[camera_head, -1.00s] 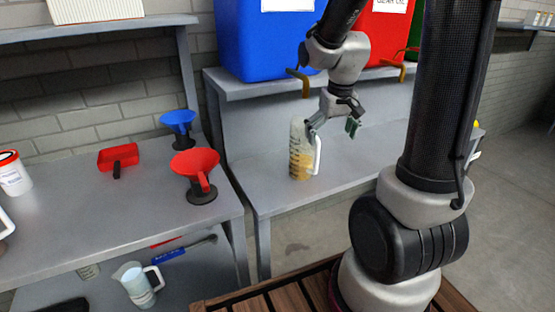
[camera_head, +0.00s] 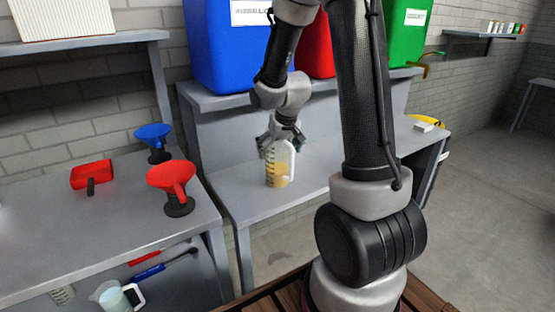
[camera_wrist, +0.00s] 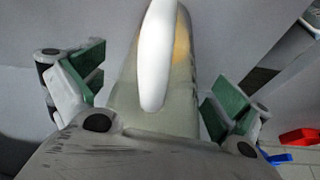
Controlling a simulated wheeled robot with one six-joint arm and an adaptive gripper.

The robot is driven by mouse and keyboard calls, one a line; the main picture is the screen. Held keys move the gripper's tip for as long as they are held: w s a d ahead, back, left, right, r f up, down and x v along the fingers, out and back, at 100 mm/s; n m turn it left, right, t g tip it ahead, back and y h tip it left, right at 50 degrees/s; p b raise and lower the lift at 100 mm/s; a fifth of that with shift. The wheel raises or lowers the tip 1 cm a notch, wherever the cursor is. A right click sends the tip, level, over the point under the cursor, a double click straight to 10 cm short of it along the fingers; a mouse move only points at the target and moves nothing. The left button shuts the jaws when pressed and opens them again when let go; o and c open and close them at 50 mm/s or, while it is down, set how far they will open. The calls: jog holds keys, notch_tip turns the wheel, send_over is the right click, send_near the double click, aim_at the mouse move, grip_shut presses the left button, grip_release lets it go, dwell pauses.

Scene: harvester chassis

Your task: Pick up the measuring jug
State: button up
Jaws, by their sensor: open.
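A clear measuring jug (camera_head: 278,172) with a white handle and amber liquid stands upright on the grey bench under the bins. My gripper (camera_head: 280,140) is at its upper part, with fingers on either side. In the wrist view the jug (camera_wrist: 183,95) and its white handle lie between the green-padded fingers of my open gripper (camera_wrist: 155,88). Gaps show beside both fingers, and the jug is not gripped. A second jug (camera_head: 110,297), with a white handle and pale contents, is on the lower shelf at left, cut by the frame's bottom edge.
A blue bin (camera_head: 226,50), a red bin (camera_head: 317,50) and a green bin (camera_head: 405,35) stand on the raised shelf behind. A red funnel (camera_head: 171,178), a blue funnel (camera_head: 153,136) and a red scoop (camera_head: 92,175) are on the left bench.

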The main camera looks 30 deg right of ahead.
jog(key=shift+c, duration=0.2)
jog(key=c, duration=1.3)
jog(key=shift+c, duration=0.2)
